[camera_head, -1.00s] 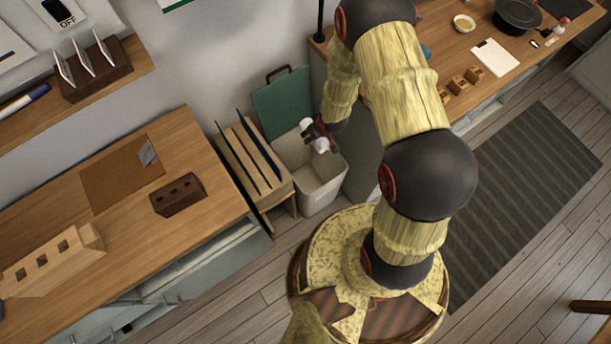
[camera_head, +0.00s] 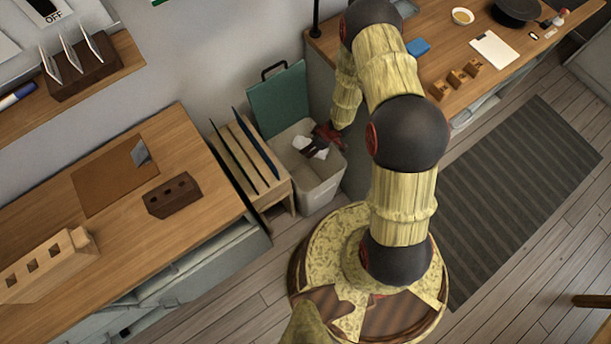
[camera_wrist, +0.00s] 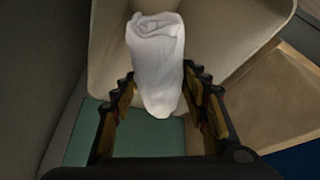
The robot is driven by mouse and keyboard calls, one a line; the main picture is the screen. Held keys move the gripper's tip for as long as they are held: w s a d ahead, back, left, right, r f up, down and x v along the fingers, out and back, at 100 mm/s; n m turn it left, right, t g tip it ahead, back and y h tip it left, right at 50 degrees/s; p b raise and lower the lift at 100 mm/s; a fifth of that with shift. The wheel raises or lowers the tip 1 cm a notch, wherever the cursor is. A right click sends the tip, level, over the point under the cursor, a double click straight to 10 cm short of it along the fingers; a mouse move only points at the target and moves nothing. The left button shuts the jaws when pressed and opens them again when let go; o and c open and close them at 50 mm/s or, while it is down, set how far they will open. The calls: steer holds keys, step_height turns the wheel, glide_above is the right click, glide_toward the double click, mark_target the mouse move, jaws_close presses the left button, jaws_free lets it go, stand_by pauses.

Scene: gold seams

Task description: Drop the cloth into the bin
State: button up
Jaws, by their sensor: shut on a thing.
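The white cloth (camera_head: 311,147) is bunched between the fingers of my gripper (camera_head: 322,144) over the bin's opening. In the wrist view my gripper (camera_wrist: 160,108) is shut on the cloth (camera_wrist: 157,62), which hangs between the two fingers. The bin (camera_head: 319,194) is a pale, open box on the floor with a green lid (camera_head: 280,101) swung up at its back. In the wrist view the bin's pale inner wall (camera_wrist: 226,38) shows around the cloth. I cannot tell exactly how deep the cloth sits relative to the rim.
A wooden rack (camera_head: 252,170) with dark upright panels stands close to the bin's left. A wooden counter (camera_head: 205,215) lies further left, with a dark block (camera_head: 172,195) on it. Another counter (camera_head: 440,62) is at upper right. A striped mat (camera_head: 520,200) lies on the floor.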

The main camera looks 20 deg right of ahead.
steer(key=shift+f+b, duration=1.35)
steer(key=shift+f, duration=0.45)
steer(key=o, duration=1.2)
steer(key=shift+o, duration=0.5)
steer(key=shift+r, duration=0.15)
steer(key=v, duration=1.1)
steer(key=shift+s+d+r, duration=0.15)
steer(key=shift+d+r, duration=0.05)
steer(key=shift+r, duration=0.15)
